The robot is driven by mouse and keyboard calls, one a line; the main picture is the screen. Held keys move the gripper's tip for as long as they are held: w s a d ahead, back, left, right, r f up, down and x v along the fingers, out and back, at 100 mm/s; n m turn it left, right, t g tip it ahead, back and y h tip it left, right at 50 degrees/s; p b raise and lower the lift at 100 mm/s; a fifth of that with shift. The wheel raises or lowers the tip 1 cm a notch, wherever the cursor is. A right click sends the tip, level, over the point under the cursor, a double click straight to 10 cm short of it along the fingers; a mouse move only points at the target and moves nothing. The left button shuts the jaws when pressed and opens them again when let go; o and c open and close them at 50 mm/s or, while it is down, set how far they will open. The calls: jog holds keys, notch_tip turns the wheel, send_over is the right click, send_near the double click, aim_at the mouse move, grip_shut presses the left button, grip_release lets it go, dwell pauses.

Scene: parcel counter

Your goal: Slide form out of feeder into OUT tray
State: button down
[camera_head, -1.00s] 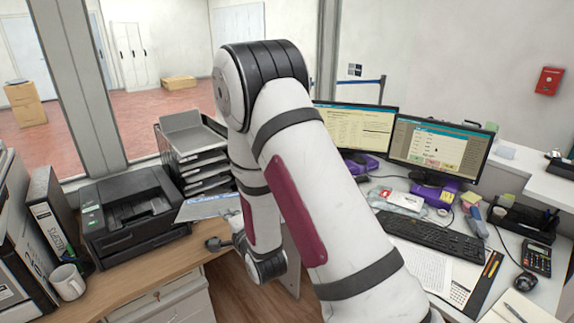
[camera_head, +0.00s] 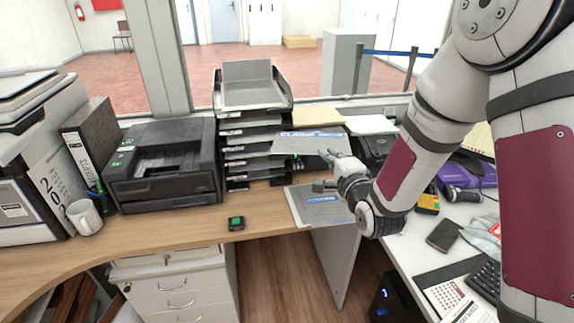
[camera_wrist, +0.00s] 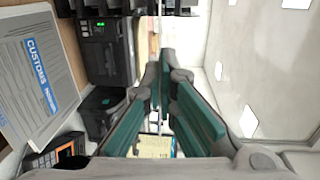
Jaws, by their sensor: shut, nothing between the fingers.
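My gripper (camera_head: 322,170) is empty with its fingers shut, just in front of the forms; its green finger pads (camera_wrist: 160,85) fill the middle of the wrist view. A grey form with a blue header (camera_head: 308,143) lies flat at raised height, right of the stack of trays (camera_head: 252,95). A second blue-headed form (camera_head: 320,205) lies lower, on the desk edge below my gripper. One sheet headed CUSTOMS (camera_wrist: 40,75) shows in the wrist view; I cannot tell which of the two it is. I can read no OUT label, and cannot clearly make out the feeder.
A gap opens below the desk edge.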

aim_at(288, 153)
jog(key=a+n+y+b, duration=0.1)
jog(key=a+b, duration=0.2)
jog(key=w+a+f+n+y+b, duration=0.1)
jog(key=a+y+b, duration=0.1)
jog(key=a, duration=0.2)
jog(key=a+n+g+y+b, duration=0.1)
jog(key=a+b, duration=0.2)
jog(key=shift+w+a+f+y+b, duration=0.2)
jog(key=shift+a+y+b, duration=0.1)
jog(key=shift+y, duration=0.1)
jog(key=shift+a+r+n+y+b, duration=0.15)
jog(key=shift+a+n+y+b, duration=0.2)
jog(key=shift+a, duration=0.25)
jog(key=w+a+b, duration=0.2)
jog(key=w, duration=0.6)
jog(key=w+a+b, duration=0.2)
jog(key=w, duration=0.6)
jog(key=shift+w+a+f, duration=0.2)
jog(key=shift+w+a, duration=0.15)
jog(key=shift+a, duration=0.05)
jog(key=c, duration=2.3)
grip_release()
jog(key=o, duration=0.7)
